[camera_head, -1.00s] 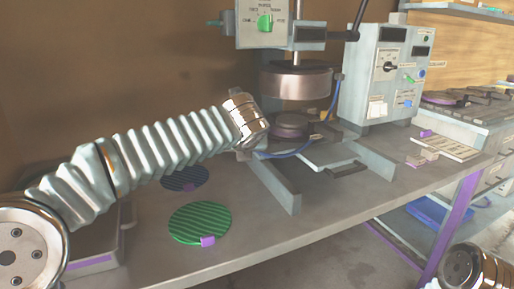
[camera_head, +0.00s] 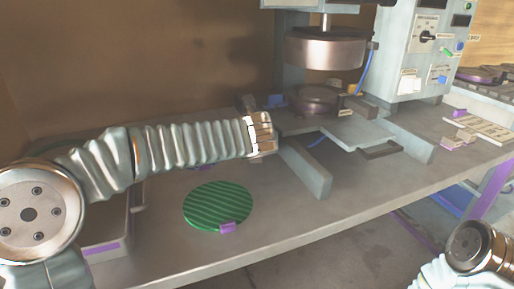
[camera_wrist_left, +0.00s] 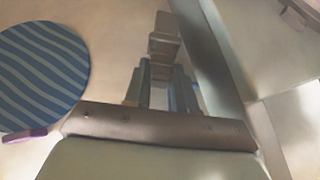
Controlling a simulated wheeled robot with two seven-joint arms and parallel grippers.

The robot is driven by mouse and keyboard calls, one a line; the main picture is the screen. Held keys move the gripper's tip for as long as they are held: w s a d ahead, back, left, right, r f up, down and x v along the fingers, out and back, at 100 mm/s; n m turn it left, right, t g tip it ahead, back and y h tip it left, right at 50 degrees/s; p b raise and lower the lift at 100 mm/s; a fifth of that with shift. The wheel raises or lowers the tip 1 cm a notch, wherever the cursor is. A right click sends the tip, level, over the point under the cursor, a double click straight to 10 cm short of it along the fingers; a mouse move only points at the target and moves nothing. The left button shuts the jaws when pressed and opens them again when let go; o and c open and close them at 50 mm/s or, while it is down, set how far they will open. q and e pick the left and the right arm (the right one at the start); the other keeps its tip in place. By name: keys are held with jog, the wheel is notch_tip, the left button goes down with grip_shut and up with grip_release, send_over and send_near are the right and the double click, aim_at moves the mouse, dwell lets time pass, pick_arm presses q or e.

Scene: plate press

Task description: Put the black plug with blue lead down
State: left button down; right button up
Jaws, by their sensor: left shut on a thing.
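My left gripper (camera_wrist_left: 162,68) is shut in the left wrist view on a small dark grey block at its fingertips, which I take for the black plug (camera_wrist_left: 163,45). The plug is low over the grey bench, beside a grey rail; I cannot tell whether it touches the bench. In the head view my left wrist hides the gripper and the plug. My right gripper is out of view; only part of my right arm shows at the lower right.
A green ribbed plate (camera_head: 217,205) lies on the bench (camera_head: 290,230). A blue striped plate (camera_wrist_left: 40,75) lies left of the gripper in the wrist view. The press (camera_head: 325,48) stands behind, with a grey rail (camera_head: 305,168) in front.

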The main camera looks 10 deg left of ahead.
pick_arm(q)
jog(key=shift+s+f+b, duration=0.15)
jog(key=shift+f+b, duration=0.2)
jog(key=shift+f, duration=0.35)
jog(key=c, duration=0.9)
grip_release()
jog(key=shift+f, duration=0.15)
jog(key=shift+c, duration=0.2)
jog(key=shift+r, duration=0.2)
jog(key=v, duration=0.8)
jog(key=r+p+v, duration=0.1)
jog(key=v, duration=0.3)
jog(key=shift+r, duration=0.2)
